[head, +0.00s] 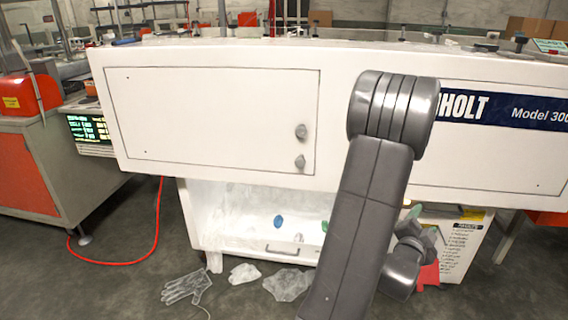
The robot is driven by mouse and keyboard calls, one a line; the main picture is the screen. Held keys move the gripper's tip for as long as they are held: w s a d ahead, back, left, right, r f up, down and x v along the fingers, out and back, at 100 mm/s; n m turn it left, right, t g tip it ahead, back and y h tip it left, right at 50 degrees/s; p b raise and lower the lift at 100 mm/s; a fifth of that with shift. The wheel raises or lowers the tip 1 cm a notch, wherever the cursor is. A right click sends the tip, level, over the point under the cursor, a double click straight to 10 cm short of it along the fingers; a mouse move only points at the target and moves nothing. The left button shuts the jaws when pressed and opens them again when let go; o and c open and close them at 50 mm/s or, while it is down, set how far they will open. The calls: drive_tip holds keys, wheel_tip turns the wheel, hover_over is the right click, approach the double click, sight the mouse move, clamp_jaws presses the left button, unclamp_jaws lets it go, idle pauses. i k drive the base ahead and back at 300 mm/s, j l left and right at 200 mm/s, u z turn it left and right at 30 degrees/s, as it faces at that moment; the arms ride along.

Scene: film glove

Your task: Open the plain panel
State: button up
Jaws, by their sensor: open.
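The plain panel (205,115) is a flat white door outlined on the left part of the long white machine's front. It looks closed, flush with the front. Two grey round knobs, an upper one (301,131) and a lower one (300,162), sit near its right edge. My gripper (433,241) shows small and partly hidden behind my arm, low and to the right of the panel. It is open and well apart from the knobs; its fingertips are hard to make out.
A dark blue lettered banner (520,112) marks the machine's right part. Below is a white recess (250,215) with small coloured items. A clear glove (187,287) and film scraps (288,284) lie on the floor. A red hose (120,263) runs at left, beside an orange-grey cabinet (30,170).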

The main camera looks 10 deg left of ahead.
sight(225, 116)
drive_tip(key=i+j+u, duration=0.1)
drive_tip(key=u, duration=0.35)
drive_tip(key=i+j+u, duration=0.2)
drive_tip(key=u, duration=0.25)
drive_tip(key=j, duration=0.1)
